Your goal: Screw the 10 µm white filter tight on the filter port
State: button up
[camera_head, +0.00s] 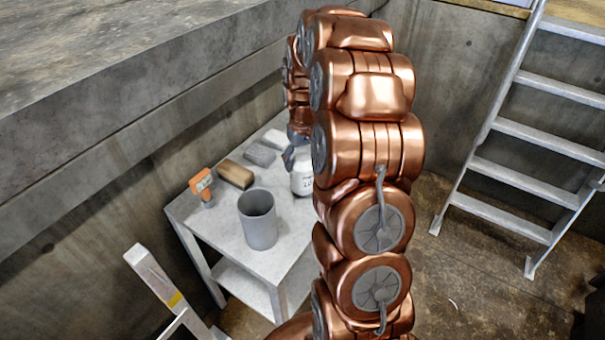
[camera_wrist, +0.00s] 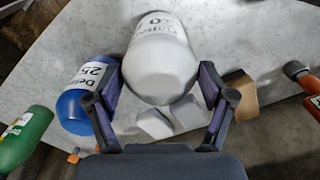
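The white filter (camera_wrist: 162,55), with a black-on-white label ending in "10", fills the upper middle of the wrist view, its rounded end toward the camera. My gripper (camera_wrist: 161,82) has one finger on each side of it, the pads against its sides. In the head view the white filter (camera_head: 302,178) shows just left of my copper arm, over the far right part of the small table. My gripper (camera_head: 291,154) is partly hidden there behind the arm. I cannot make out the filter port in either view.
The grey table (camera_head: 225,235) holds a grey cup (camera_head: 258,220), an orange-handled tool (camera_head: 203,187), a brown block (camera_head: 235,174) and pale blocks (camera_head: 260,154). A ladder (camera_head: 510,130) stands right.

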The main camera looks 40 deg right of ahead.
jog(key=c, duration=0.6)
jog(key=shift+r, duration=0.15)
jog(key=shift+r, duration=2.4)
